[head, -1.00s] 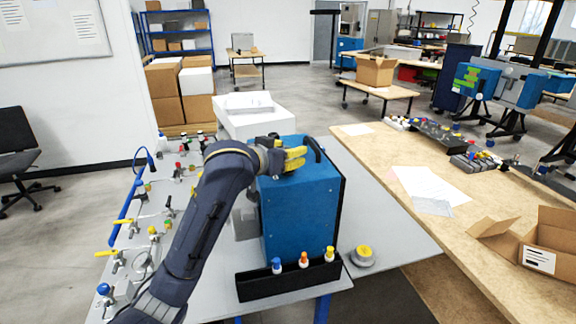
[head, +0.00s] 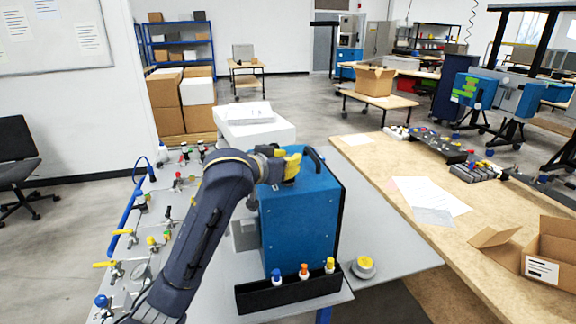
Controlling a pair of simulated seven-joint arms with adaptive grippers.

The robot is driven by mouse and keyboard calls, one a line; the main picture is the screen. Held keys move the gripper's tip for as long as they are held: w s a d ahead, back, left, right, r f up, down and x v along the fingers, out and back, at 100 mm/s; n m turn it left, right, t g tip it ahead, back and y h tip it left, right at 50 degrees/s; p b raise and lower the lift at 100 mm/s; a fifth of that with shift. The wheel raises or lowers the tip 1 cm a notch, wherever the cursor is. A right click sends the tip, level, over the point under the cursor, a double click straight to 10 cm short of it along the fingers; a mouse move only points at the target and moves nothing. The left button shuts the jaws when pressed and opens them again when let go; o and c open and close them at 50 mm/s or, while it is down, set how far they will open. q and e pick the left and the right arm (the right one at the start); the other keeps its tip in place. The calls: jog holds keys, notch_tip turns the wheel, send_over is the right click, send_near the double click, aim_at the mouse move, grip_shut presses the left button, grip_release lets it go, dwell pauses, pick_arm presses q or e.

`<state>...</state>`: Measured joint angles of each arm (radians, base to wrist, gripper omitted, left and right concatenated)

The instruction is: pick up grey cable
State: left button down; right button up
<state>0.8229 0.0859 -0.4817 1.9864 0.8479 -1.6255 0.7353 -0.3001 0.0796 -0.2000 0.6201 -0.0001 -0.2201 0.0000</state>
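I cannot make out a grey cable with certainty. A thin grey loop (head: 141,270) lies among the fittings at the left of the grey table and is too small to identify. My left gripper (head: 292,167), with yellow fingers, is at the top of the blue analyser box (head: 300,222), near its back left edge. I cannot tell whether its fingers are apart or whether it touches the box. My arm hides part of the table and the box's left side. My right gripper is not in view.
A black tray (head: 290,297) with several small capped bottles stands before the blue box. A yellow-topped round part (head: 363,267) sits beside it. Valves and a blue pipe (head: 128,208) line the table's left. A wooden bench (head: 400,180) with papers and an open carton is at right.

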pick_arm(q)
notch_tip(320, 180, up, 26)
jog(key=shift+r, duration=0.25)
dwell(1.6)
